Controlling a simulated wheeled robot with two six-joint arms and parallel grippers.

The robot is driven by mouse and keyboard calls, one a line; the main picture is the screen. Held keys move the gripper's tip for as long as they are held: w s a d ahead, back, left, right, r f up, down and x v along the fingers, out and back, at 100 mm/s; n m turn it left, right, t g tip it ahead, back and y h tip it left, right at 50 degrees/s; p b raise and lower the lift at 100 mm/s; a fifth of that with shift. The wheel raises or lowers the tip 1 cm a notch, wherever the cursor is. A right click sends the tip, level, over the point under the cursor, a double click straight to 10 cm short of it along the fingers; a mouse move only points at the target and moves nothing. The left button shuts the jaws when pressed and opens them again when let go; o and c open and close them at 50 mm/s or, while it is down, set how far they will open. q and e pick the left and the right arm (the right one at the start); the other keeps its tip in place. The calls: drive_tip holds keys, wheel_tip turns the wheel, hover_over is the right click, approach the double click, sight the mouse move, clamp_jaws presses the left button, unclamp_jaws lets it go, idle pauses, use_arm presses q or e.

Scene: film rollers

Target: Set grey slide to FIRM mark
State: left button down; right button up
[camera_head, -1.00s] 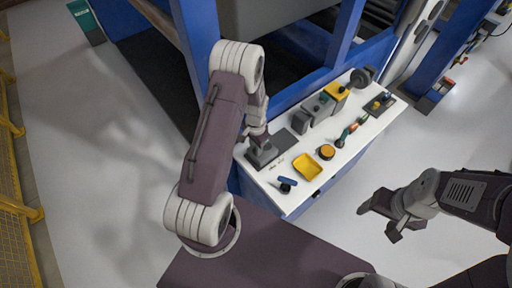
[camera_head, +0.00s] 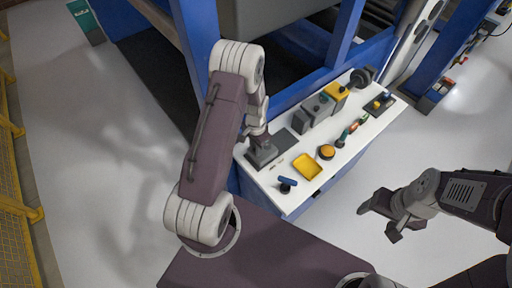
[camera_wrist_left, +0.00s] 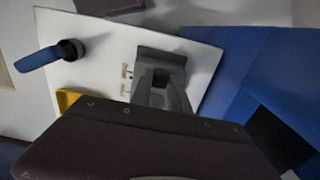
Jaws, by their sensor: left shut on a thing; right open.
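A dark grey slide unit (camera_head: 284,141) sits at the left end of the white bench top. My left gripper (camera_head: 261,146) reaches down onto it and is shut on the grey slide. In the left wrist view, the fingers of my left gripper (camera_wrist_left: 160,88) are closed around the grey part, in front of the dark block (camera_wrist_left: 160,58). Small marks (camera_wrist_left: 127,72) show on the white surface beside it; their lettering is too small to read. The slide's exact position against the marks is partly hidden. My right gripper (camera_head: 382,217) is open and empty, away from the bench at the right.
The white bench top (camera_head: 270,182) also holds a yellow tray (camera_head: 307,167), a blue-handled lever (camera_head: 287,184), an orange round knob (camera_head: 326,152), a grey box (camera_head: 318,107), a yellow box (camera_head: 337,92) and a dark wheel (camera_head: 362,76). Blue machine posts stand behind.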

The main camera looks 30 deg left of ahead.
use_arm(q)
drive_tip(key=shift+s+a+r, duration=0.1)
idle(0.4)
drive_tip(key=c, duration=1.2)
unclamp_jaws()
drive_tip(key=shift+c, duration=0.2)
wheel_tip(320, 180, up, 9)
drive_tip(key=shift+b, duration=0.45)
